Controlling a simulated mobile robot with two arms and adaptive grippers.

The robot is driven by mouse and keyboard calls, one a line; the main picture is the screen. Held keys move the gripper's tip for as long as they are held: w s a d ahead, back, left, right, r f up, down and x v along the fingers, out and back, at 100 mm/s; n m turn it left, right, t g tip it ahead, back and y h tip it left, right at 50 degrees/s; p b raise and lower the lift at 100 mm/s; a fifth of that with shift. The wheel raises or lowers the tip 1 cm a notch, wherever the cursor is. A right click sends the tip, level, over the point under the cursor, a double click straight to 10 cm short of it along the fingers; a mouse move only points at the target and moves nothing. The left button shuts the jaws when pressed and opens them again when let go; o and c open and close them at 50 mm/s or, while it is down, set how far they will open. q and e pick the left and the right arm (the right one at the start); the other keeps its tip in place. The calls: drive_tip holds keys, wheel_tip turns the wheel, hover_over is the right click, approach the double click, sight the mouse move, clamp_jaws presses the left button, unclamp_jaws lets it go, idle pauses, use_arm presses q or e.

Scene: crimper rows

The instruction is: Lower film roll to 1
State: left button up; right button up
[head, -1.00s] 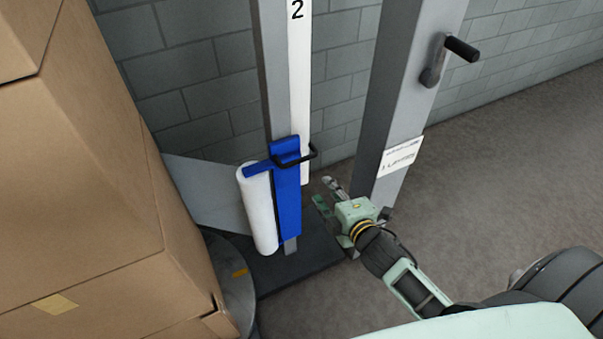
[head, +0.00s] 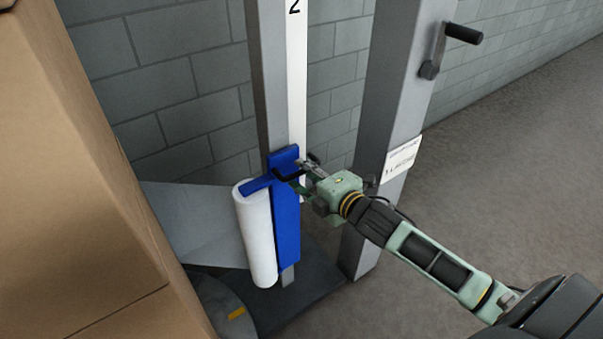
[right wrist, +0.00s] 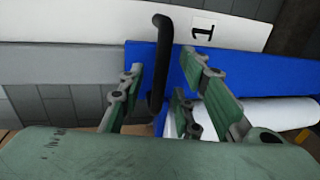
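The white film roll (head: 258,235) hangs upright on a blue carriage (head: 287,225), low on a grey mast (head: 268,80). A white scale strip (head: 297,70) on the mast shows a 2 near the top of the head view. In the right wrist view, a 1 (right wrist: 203,33) shows on the strip beside the blue carriage (right wrist: 255,80). My right gripper (head: 305,180) is at the carriage's black handle (head: 288,175). In the right wrist view, its open fingers (right wrist: 165,95) stand on both sides of the handle (right wrist: 160,65). My left gripper is out of view.
Stacked cardboard boxes (head: 75,190) fill the left side. A second grey post (head: 400,90) with a crank (head: 445,45) and a label (head: 402,157) stands close behind my right gripper. A dark base plate (head: 315,285) lies below. Open floor is at right.

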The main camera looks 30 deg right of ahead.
drive_tip(key=shift+x, duration=0.85)
drive_tip(key=shift+c, duration=0.4)
clamp_jaws()
